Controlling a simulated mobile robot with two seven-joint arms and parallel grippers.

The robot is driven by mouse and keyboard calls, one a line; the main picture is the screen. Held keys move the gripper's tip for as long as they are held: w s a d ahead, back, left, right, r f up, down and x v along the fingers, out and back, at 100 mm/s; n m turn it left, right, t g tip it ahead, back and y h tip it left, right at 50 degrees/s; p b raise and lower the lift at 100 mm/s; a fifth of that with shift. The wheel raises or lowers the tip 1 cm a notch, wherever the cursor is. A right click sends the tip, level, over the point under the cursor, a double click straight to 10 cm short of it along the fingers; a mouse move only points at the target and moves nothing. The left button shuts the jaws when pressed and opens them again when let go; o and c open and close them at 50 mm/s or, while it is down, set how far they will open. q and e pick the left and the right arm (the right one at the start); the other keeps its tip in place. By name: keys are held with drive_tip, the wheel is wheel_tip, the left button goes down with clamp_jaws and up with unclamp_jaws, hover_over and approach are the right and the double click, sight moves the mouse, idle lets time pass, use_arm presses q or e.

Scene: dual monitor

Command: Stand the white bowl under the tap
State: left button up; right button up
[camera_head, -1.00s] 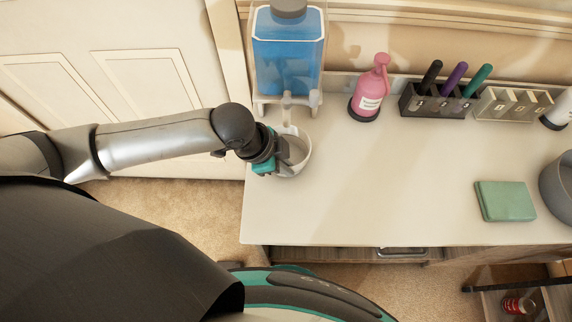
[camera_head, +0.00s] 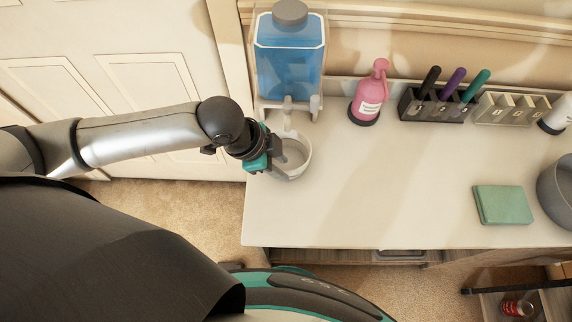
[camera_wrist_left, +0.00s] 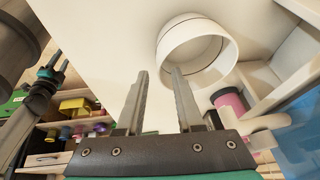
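The white bowl (camera_head: 297,160) stands upright on the counter, in front of the blue-filled dispenser (camera_head: 289,65). The dispenser's pale tap (camera_head: 287,115) reaches out toward the bowl's back rim; from above, I cannot tell exactly how the spout lines up with the bowl. My left gripper (camera_head: 275,163) is at the bowl's left side, close to the rim. In the left wrist view, the fingers of my left gripper (camera_wrist_left: 160,100) are apart with nothing between them, and the bowl (camera_wrist_left: 197,50) shows beyond their tips.
A pink pump bottle (camera_head: 369,95) stands right of the dispenser. Farther right are a dark holder with pens (camera_head: 432,105), a pale divided holder (camera_head: 512,108), a green block (camera_head: 503,205) and a grey round container (camera_head: 558,180). The counter's middle is clear.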

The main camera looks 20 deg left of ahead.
use_arm(q)
drive_tip(key=p+v, duration=0.2)
drive_tip(key=v, duration=0.6)
drive_tip(key=shift+r, duration=0.2)
